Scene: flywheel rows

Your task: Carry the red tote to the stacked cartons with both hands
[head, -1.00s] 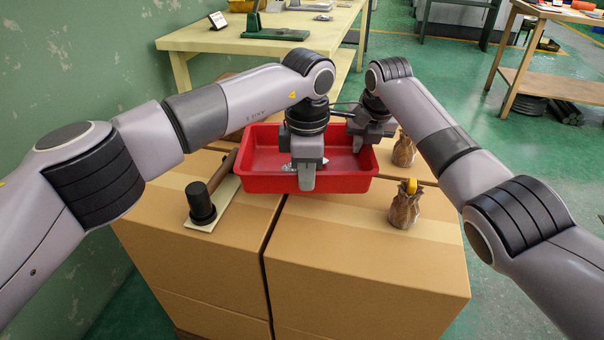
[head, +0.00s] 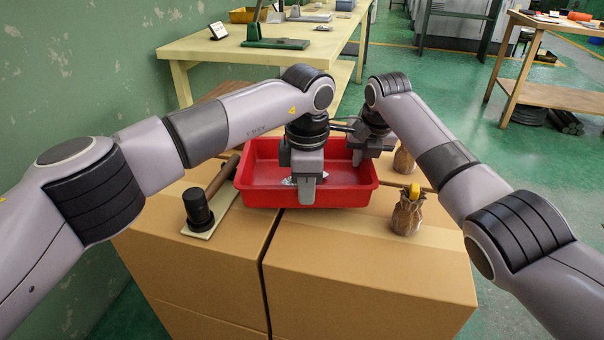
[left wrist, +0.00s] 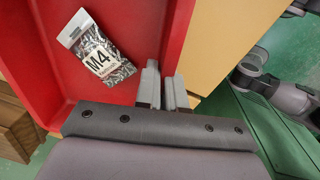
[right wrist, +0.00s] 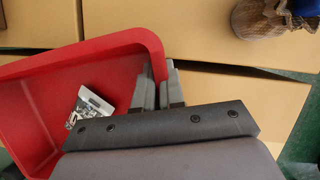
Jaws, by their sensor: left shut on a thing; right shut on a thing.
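The red tote (head: 262,198) is over the stacked cartons (head: 365,265) in the head view; whether it rests on them I cannot tell. A bag of screws marked M4 (left wrist: 97,50) lies inside the tote. My left gripper (head: 308,190) is shut on the tote's near wall, and the wall also shows between its fingers in the left wrist view (left wrist: 171,88). My right gripper (head: 362,155) is shut on the tote's wall at the right far side. In the right wrist view its fingers (right wrist: 158,85) straddle the red rim (right wrist: 120,42).
A black-headed mallet (head: 198,207) lies on a pale board on the cartons, left of the tote. A brown sack with a yellow top (head: 407,215) stands to the right, with another sack (head: 404,162) behind. A yellow workbench (head: 230,48) is behind, and a green wall at left.

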